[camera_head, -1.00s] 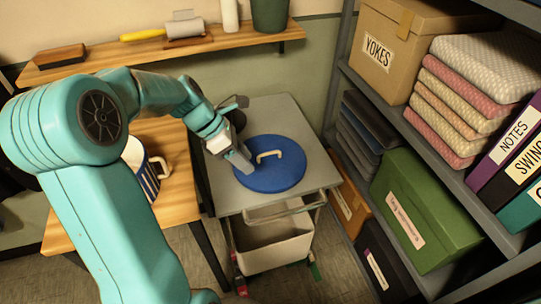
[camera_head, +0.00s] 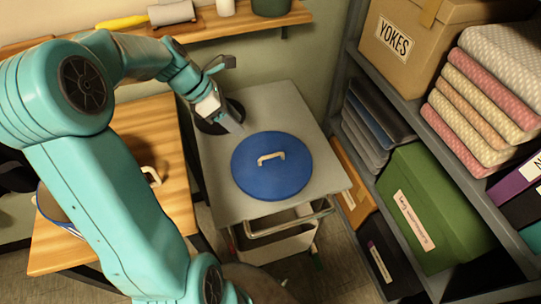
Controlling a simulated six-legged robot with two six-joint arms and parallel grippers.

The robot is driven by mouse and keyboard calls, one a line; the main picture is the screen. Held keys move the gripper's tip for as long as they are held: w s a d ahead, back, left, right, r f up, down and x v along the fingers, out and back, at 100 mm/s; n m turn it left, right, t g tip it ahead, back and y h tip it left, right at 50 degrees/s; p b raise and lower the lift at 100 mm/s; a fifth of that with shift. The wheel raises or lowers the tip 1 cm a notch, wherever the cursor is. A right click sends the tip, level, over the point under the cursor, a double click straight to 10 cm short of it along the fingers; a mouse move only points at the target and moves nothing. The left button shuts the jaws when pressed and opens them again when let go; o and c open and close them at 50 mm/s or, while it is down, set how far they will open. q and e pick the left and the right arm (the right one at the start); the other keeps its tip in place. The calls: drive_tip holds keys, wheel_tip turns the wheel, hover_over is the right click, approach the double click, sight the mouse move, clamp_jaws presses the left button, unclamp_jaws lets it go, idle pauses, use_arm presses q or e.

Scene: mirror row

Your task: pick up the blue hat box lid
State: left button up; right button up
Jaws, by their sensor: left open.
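The blue hat box lid (camera_head: 265,182) is a round blue disc with a pale arched handle (camera_head: 271,158) on top. It lies flat on the grey top of a trolley (camera_head: 262,99). My left gripper (camera_head: 236,124) is open and empty, above the trolley top just behind and to the left of the lid. It looks apart from the lid and its handle. A dark round thing shows partly behind the gripper. My right gripper is not in view.
A wooden table (camera_head: 152,130) with a partly hidden striped, handled container stands left of the trolley. A shelf rack on the right holds a YOKES box (camera_head: 396,45), folded cloths and a green box (camera_head: 424,208). A wooden wall shelf (camera_head: 222,25) runs behind.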

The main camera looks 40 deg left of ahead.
use_arm(q)
hover_over(270, 156)
drive_tip(key=s+a, duration=0.2)
drive_tip(key=s, duration=0.1)
drive_tip(key=f, duration=0.8)
drive_tip(key=shift+w+a+f+b, duration=0.15)
drive_tip(key=shift+w+f+b, duration=0.1)
drive_tip(key=shift+b, duration=0.05)
drive_tip(key=shift+w+d+f, duration=0.1)
drive_tip(key=shift+d+f, duration=0.2)
drive_tip(key=shift+d, duration=0.1)
drive_tip(key=x, duration=0.2)
drive_tip(key=a+x, duration=0.1)
drive_tip(key=x, duration=0.2)
drive_tip(key=shift+w+f, duration=0.1)
drive_tip(key=shift+w, duration=0.1)
drive_tip(key=shift+d, duration=0.1)
drive_tip(key=shift+s, duration=0.15)
clamp_jaws()
